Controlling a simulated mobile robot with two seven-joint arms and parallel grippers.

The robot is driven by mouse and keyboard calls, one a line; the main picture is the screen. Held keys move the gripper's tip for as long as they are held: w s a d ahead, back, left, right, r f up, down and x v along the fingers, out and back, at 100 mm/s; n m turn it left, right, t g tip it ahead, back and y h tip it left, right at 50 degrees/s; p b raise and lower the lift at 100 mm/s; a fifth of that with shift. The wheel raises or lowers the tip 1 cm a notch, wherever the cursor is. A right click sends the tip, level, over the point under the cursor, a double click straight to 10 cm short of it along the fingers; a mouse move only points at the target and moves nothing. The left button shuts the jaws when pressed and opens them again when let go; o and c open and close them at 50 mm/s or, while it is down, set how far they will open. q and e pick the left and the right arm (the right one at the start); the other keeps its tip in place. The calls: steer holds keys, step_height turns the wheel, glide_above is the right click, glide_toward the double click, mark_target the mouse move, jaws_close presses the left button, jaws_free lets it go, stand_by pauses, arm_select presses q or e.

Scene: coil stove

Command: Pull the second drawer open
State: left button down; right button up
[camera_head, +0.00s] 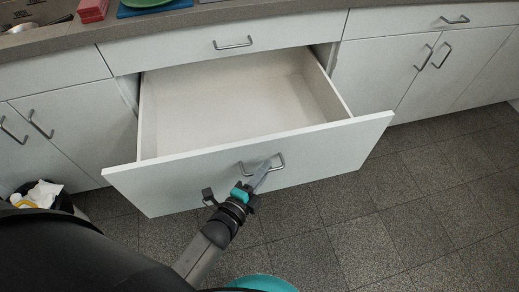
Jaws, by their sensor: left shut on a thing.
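The second drawer (330,147) is white and stands pulled far out from the cabinet, below the shut top drawer (170,48). Its empty inside (230,98) shows. Its metal bar handle (281,159) is on the middle of the front panel. My left gripper (262,173) reaches up from below and is shut on this handle. My right gripper is not in view.
A grey counter (270,20) runs above, with a red block (92,10) and a green plate (145,3) on a blue item. White cabinet doors (395,75) flank the drawer. A bin with crumpled waste (42,192) stands at left. Tiled floor (430,200) is clear at right.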

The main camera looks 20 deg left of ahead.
arm_select(q)
steer(key=shift+s+d+p, duration=0.15)
steer(key=shift+s+d, duration=0.45)
steer(key=shift+s, duration=0.3)
steer(key=shift+s+d+p, duration=0.15)
steer(key=shift+s+d, duration=0.4)
steer(key=shift+s, duration=0.3)
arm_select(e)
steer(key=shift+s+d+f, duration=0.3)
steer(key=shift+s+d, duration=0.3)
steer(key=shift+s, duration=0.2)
arm_select(q)
steer(key=c, duration=1)
jaws_free()
steer(key=shift+o, duration=0.2)
steer(key=shift+s, duration=0.15)
steer(key=p+v, duration=0.3)
steer(key=v, duration=1.2)
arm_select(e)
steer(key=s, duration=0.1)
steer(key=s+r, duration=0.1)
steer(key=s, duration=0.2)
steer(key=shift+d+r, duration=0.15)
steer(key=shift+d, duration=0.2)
arm_select(q)
steer(key=shift+d, duration=0.1)
